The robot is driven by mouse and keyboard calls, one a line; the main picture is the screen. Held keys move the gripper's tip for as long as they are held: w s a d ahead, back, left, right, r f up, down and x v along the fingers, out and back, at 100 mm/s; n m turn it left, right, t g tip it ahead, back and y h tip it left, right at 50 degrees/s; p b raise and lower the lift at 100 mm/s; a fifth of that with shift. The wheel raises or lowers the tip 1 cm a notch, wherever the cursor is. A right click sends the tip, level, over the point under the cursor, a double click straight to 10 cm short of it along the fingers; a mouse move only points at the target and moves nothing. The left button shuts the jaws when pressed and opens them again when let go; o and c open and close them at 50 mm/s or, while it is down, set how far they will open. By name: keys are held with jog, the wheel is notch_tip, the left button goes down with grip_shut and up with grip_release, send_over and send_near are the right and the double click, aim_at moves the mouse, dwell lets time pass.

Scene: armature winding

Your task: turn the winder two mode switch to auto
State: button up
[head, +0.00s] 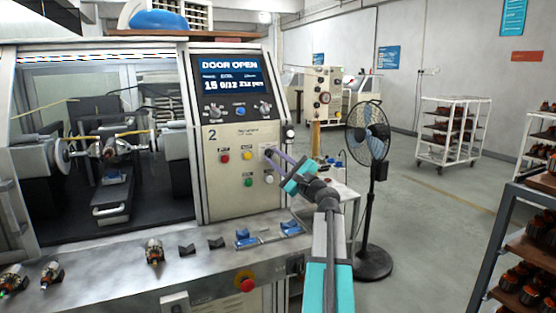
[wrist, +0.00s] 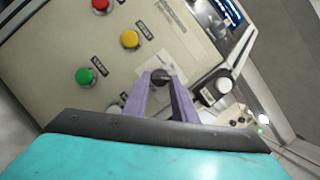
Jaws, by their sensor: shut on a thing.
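The winder two control panel (head: 236,140) is cream and carries a "2" and a screen (head: 231,84) reading "DOOR OPEN". My gripper (head: 268,152) reaches its right side from the front right. In the wrist view its purple fingers (wrist: 161,82) are shut on a small dark mode switch knob (wrist: 160,74) that stands out from the panel. A pale label is beside the knob, its words too blurred to read. The fingers cover most of the knob, so I cannot tell its setting. In the head view the knob is hidden by the fingers.
Red (head: 225,157), yellow (head: 248,155) and green (head: 248,182) buttons sit left of my gripper. A red stop button (head: 247,285) is on the bench front. A fan (head: 367,140) stands to the right.

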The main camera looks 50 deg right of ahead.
jog(key=o, duration=1)
jog(key=shift+a+r, duration=0.1)
jog(key=shift+o, duration=0.2)
jog(key=shift+s, duration=0.1)
jog(key=b+v, duration=0.2)
jog(key=v, duration=1.1)
jog(key=shift+s, duration=0.25)
jog(key=shift+f, duration=0.2)
